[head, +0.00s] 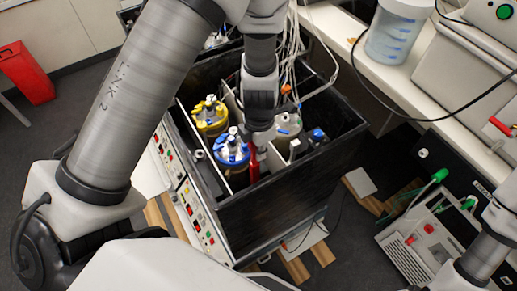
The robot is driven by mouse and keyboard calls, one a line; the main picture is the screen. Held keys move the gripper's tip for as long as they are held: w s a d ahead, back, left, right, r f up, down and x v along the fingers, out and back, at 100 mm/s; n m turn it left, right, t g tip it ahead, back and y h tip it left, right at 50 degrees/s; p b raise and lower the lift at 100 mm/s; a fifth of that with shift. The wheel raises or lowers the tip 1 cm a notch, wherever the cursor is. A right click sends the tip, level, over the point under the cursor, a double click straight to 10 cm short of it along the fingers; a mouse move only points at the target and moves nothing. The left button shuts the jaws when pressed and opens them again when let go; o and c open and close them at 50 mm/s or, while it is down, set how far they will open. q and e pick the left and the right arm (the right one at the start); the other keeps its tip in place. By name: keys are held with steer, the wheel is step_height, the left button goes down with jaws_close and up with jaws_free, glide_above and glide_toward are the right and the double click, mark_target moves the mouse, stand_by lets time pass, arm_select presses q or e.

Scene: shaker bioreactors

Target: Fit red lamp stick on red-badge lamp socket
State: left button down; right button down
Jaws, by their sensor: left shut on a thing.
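My left gripper (259,148) reaches down into the black open-topped box (275,200), beside the blue-capped bottle. It is shut on a red stick (254,169), taken to be the red lamp stick, which shows just below the fingers. The stick's lower end is hidden by the box wall and bottles. I cannot make out a red-badge lamp socket for certain. My right gripper is out of view; only part of my right arm shows at the lower right.
A yellow-capped bottle (210,116) and a blue-capped bottle (232,152) stand close to the left gripper in the box. White cables (297,45) hang at its back. An instrument with green plugs (440,174) sits at the right. A red bin (25,72) stands far left.

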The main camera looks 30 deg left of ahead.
mark_target(259, 171)
arm_select(q)
steer(key=shift+f+b, duration=1.85)
steer(key=shift+f, duration=0.1)
steer(key=shift+f+b, duration=1.15)
steer(key=shift+f, duration=0.7)
steer(key=shift+r, duration=0.2)
steer(key=shift+p, duration=0.55)
steer(key=shift+f+b, duration=1.35)
steer(key=shift+f, duration=0.8)
steer(key=c, duration=1.1)
jaws_free()
steer(key=shift+c, duration=0.2)
steer(key=shift+r, duration=0.1)
